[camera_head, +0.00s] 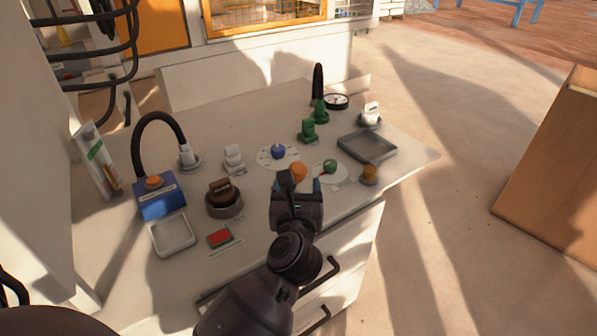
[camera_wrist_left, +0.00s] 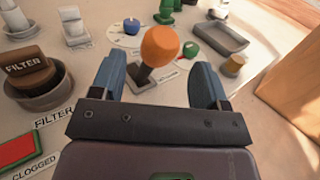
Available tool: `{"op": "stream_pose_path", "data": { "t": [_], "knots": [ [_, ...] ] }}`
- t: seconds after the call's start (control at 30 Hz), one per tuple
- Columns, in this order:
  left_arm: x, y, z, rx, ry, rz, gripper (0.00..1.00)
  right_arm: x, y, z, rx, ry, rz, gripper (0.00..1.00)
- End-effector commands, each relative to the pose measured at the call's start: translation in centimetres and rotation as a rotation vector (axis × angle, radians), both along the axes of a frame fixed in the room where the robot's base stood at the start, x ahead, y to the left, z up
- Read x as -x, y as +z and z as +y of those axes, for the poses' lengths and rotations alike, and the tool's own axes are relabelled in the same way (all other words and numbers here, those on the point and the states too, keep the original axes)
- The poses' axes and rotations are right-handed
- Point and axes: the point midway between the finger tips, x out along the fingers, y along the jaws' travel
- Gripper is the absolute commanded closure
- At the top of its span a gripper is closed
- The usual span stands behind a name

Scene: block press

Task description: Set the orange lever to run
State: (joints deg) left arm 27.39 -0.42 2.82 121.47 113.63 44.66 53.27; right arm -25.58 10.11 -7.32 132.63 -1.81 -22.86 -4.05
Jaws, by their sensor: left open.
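The orange lever has a round orange knob (camera_head: 298,171) on a short dark stem. In the left wrist view the orange knob (camera_wrist_left: 160,46) fills the space ahead, and its stem rises from a dark base on the worktop. My left gripper (camera_head: 301,184) is open, with its blue fingers on either side of the lever. In the left wrist view the fingers of the left gripper (camera_wrist_left: 159,66) stand apart, with a gap to the knob on each side. Small lettering beside the base is too small to read. My right gripper is not in view.
Close by are a blue knob (camera_head: 278,152) and a green-handled control (camera_head: 329,166) on white discs. A brown filter block (camera_head: 221,192) sits left of the gripper. An amber-topped piece (camera_head: 370,174) and a grey tray (camera_head: 367,147) stand right.

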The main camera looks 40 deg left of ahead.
Motion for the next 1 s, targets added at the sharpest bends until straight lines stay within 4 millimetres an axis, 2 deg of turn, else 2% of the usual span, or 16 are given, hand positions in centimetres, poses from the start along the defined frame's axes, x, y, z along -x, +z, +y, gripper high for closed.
{"op": "stream_pose_path", "data": {
  "t": [0.1,0.3,0.77,1.0],
  "knots": [
    [-1.7,-0.2,1.2,-0.003,-0.001,0.001,0.31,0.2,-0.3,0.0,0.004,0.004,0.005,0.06],
    [-3.6,-0.2,2.5,-0.004,0.000,0.003,0.31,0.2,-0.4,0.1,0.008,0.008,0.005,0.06],
    [-4.4,-0.1,3.1,-0.002,0.000,0.003,0.31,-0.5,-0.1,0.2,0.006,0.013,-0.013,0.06],
    [-4.3,-0.1,3.1,-0.002,0.000,0.003,0.68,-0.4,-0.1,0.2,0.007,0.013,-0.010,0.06]
  ]
}}
